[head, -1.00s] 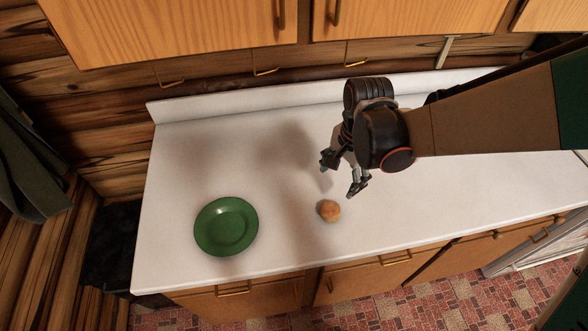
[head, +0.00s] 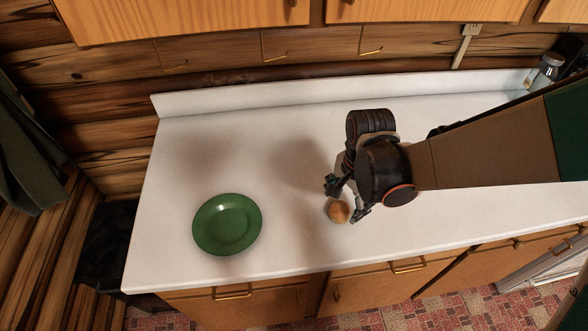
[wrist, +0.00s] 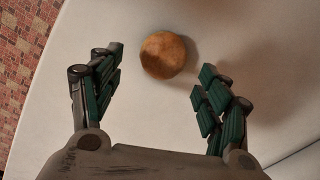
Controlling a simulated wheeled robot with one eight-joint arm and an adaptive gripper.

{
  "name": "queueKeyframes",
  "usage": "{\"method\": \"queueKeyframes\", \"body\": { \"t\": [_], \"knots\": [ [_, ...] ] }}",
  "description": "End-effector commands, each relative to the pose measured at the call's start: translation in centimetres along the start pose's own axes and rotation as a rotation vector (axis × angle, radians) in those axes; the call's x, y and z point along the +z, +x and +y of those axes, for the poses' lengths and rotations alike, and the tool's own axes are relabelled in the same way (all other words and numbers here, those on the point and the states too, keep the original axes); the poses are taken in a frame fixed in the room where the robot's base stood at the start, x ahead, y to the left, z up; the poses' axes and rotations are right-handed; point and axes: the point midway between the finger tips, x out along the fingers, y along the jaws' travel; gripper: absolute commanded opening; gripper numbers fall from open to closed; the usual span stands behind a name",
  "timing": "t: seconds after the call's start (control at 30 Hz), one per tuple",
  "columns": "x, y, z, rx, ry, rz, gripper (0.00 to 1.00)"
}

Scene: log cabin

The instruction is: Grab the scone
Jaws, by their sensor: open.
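The scone (head: 338,211) is a small round orange-brown piece lying on the white counter, right of the plate. My gripper (head: 346,202) is open and pointed down close to it, with the fingers at its near side in the head view. In the wrist view the scone (wrist: 163,55) lies just beyond the two green-padded fingertips of my gripper (wrist: 158,78), between their lines and nearer the left finger. The fingers do not visibly touch it.
A green plate (head: 227,224) sits on the counter (head: 290,240) to the left. The counter's front edge runs close below the scone. Upper cabinets (head: 420,10) overhang the back, and a jar (head: 547,68) stands at the back right. The counter behind the plate is clear.

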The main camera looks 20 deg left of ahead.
Motion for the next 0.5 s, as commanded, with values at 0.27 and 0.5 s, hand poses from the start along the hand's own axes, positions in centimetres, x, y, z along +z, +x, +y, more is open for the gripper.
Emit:
{"method": "queueKeyframes", "body": {
  "t": [0.27, 0.5],
  "knots": [
    [1.1, 3.6, 0.0, -0.001, -0.018, -0.001, 0.7],
    [1.0, 3.6, 0.0, -0.001, -0.016, -0.001, 0.7]
  ]
}}
